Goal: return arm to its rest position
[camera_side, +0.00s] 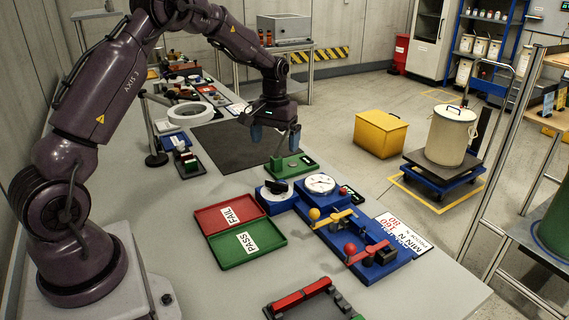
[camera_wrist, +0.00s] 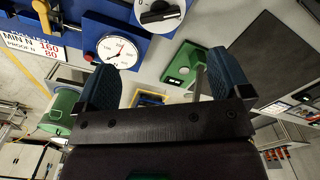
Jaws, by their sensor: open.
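My gripper (camera_side: 275,136) hangs from the purple arm above the workbench, over the area between the dark mat and the green fixture. Its two blue fingers are apart with nothing between them. In the wrist view my gripper (camera_wrist: 160,85) also shows spread fingers. The green fixture (camera_side: 292,166) with a small post stands on the bench just below and to the right of the gripper; it also shows in the wrist view (camera_wrist: 182,66).
A blue pump rig (camera_side: 340,240) with a white gauge (camera_side: 320,184), yellow lever and red lever stands at the front right. Red FAIL tray (camera_side: 228,213) and green PASS tray (camera_side: 247,243) lie beside it. A white ring (camera_side: 190,113) and the dark mat (camera_side: 238,143) are farther back.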

